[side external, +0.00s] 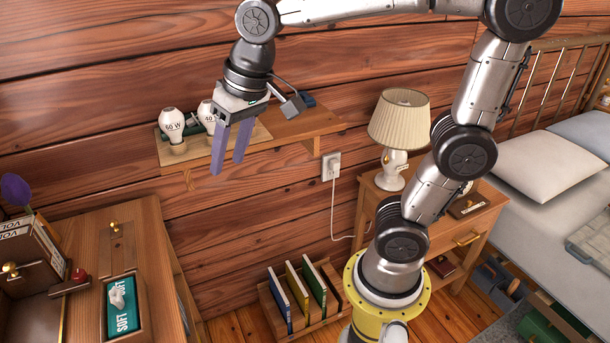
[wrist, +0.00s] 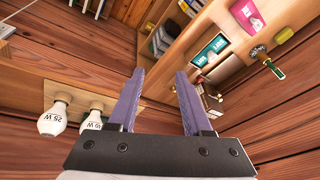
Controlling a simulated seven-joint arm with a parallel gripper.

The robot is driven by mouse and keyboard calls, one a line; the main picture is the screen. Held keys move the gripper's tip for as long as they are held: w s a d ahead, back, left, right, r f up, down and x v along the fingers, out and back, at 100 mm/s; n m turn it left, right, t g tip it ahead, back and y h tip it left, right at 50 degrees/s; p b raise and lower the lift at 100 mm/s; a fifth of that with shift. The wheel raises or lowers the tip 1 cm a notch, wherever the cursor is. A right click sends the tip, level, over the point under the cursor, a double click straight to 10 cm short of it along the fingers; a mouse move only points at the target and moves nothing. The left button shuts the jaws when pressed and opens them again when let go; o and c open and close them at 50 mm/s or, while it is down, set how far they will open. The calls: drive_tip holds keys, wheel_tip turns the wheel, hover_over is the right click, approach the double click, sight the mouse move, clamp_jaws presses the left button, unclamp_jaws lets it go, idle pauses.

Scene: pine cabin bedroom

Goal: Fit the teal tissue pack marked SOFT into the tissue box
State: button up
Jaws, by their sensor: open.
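The teal tissue pack marked SOFT (side external: 121,318) lies in the wooden tissue box (side external: 143,312) on the dresser at the lower left of the side view, a white tissue tuft on top. Whether it is fully seated cannot be told. My gripper (side external: 230,162) is open and empty, fingers pointing down, in front of the wall shelf and well above and to the right of the tissue box. The wrist view shows my two purple fingers (wrist: 160,75) spread with nothing between them. A teal item with white lettering shows far off there; I cannot tell whether it is the same pack.
Light bulbs (side external: 172,125) stand on the wall shelf (side external: 290,130) just behind my gripper. A lamp (side external: 398,118) stands on the nightstand. Upright books (side external: 298,287) sit in a floor rack. A red-knobbed object (side external: 78,275) is beside the tissue box.

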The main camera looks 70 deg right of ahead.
drive_tip(key=s+d+f+n+t, duration=0.1)
drive_tip(key=s+d+f, duration=0.1)
drive_tip(key=s, duration=0.4)
drive_tip(key=s+d+f+n, duration=0.2)
drive_tip(key=s, duration=0.4)
drive_tip(key=shift+s+d+f+t+h, duration=0.2)
drive_tip(key=shift+f+t+h, duration=0.1)
drive_tip(key=shift+f+t, duration=0.1)
drive_tip(key=shift+c, duration=0.2)
